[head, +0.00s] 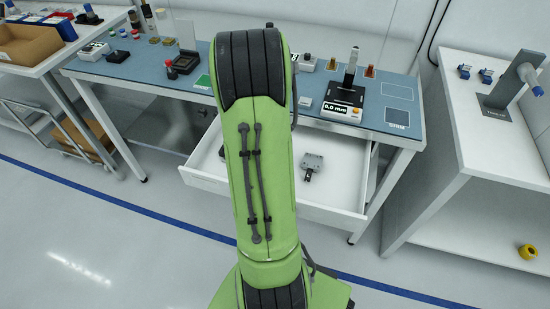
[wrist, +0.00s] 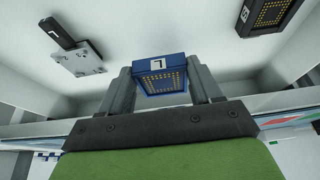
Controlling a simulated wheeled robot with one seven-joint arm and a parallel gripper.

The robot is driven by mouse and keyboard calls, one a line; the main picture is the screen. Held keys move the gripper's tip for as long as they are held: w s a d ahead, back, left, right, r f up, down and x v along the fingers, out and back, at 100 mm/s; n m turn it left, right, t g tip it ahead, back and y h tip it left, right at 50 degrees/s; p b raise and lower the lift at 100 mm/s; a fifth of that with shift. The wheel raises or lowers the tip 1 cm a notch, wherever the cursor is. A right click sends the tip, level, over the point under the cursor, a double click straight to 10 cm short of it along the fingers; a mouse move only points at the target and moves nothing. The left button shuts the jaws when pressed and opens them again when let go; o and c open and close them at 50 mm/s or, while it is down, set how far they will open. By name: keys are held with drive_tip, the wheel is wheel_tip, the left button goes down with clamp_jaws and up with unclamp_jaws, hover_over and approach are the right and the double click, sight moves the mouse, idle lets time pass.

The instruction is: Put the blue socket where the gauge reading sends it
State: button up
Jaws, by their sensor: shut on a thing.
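My gripper (wrist: 161,88) is shut on the blue socket (wrist: 160,66) in the wrist view. The socket is a square blue block with gold contacts and a white label with a dark mark. It sits between both fingertips, over the open white drawer. In the head view my arm hides the gripper and the socket. The gauge (head: 347,95) stands on the blue bench top, right of my arm. Its display (head: 340,109) reads about 0,0 mm.
The white drawer (head: 335,212) is open under the bench (head: 300,100). It holds a grey plate with a black handle (wrist: 80,48) and a dark socket (wrist: 268,14). Outlined squares (head: 397,91) lie right of the gauge; a green patch (head: 204,81) lies left of my arm.

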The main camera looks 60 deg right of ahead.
wheel_tip(320, 180, down, 5)
drive_tip(key=shift+w+f+b, duration=0.15)
drive_tip(key=shift+b, duration=0.55)
drive_tip(key=shift+a, duration=0.1)
drive_tip(key=shift+f, duration=0.2)
drive_tip(key=o, duration=1.2)
